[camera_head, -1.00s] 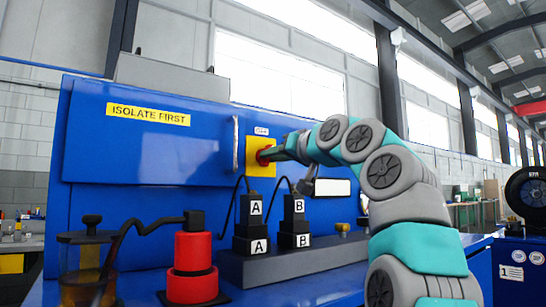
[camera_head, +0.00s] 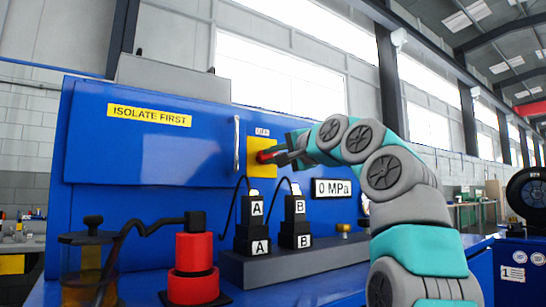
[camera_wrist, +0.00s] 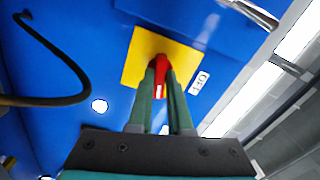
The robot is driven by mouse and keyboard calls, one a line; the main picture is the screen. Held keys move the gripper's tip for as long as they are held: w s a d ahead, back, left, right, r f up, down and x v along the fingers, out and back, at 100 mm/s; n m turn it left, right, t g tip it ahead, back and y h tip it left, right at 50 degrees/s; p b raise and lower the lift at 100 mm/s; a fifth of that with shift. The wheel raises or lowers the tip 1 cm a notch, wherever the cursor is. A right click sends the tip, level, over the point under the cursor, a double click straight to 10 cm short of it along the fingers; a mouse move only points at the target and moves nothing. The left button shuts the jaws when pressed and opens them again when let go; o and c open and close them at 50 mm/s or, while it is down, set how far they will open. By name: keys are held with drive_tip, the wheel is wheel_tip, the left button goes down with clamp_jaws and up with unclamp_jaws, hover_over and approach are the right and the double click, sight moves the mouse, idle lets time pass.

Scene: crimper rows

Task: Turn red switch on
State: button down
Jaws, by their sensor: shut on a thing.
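The red switch (camera_head: 265,156) sits on a yellow plate (camera_head: 254,170) on the front of the blue machine. My gripper (camera_head: 281,153) reaches it from the right. In the wrist view, the two green fingers of my gripper (camera_wrist: 162,80) are closed around the red switch handle (camera_wrist: 161,66), one on each side. The yellow plate (camera_wrist: 135,66) shows behind it. A small white label (camera_wrist: 198,83) beside the plate appears to read OFF. A white display (camera_head: 332,188) on the machine reads 0 MPa.
Black blocks marked A (camera_head: 251,240) and B (camera_head: 295,235) stand on a grey base below the switch, with black hoses rising from them. A red cylinder (camera_head: 193,265) and a clear jar (camera_head: 88,265) stand to the left. A door handle (camera_head: 237,145) is left of the plate.

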drive_tip(key=shift+m, duration=1.5)
drive_tip(key=c, duration=0.8)
unclamp_jaws()
drive_tip(key=shift+c, duration=0.2)
drive_tip(key=shift+b+v, duration=1.15)
drive_tip(key=shift+v, duration=2.75)
drive_tip(key=shift+d, duration=0.1)
